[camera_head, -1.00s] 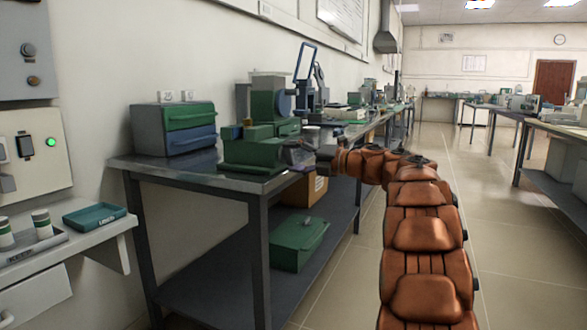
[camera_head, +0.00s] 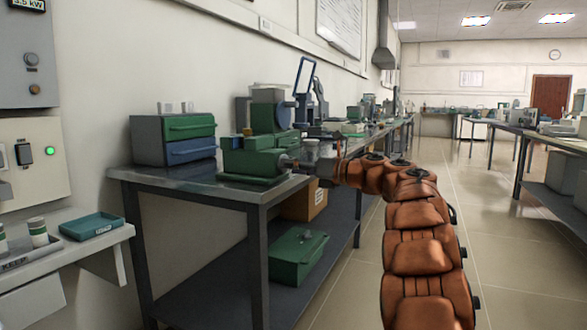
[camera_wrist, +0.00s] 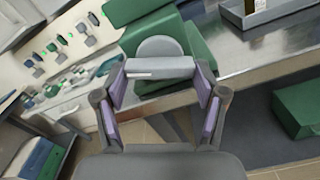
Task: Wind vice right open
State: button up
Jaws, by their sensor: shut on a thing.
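The green vice (camera_head: 250,160) stands at the near end of the dark-topped bench, and its green body (camera_wrist: 150,32) fills the top middle of the wrist view. A grey round end (camera_wrist: 159,47) with a pale grey bar (camera_wrist: 160,67) across it faces my gripper. My gripper (camera_wrist: 160,74) has its purple-padded fingers on both ends of this bar and is shut on it. In the head view my gripper (camera_head: 301,163) is at the right end of the vice. The vice's jaw gap cannot be made out.
A green and blue drawer box (camera_head: 174,138) stands left of the vice. Green machines (camera_head: 270,115) stand behind it. A green case (camera_head: 298,255) and a cardboard box (camera_head: 305,200) are on the lower shelf. A wall shelf with a teal tray (camera_head: 92,226) is at the left. The aisle at right is clear.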

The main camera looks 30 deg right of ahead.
jog(key=shift+f, duration=0.15)
dwell(0.4)
jog(key=o, duration=1.1)
jog(key=shift+o, duration=0.2)
jog(key=v, duration=1.2)
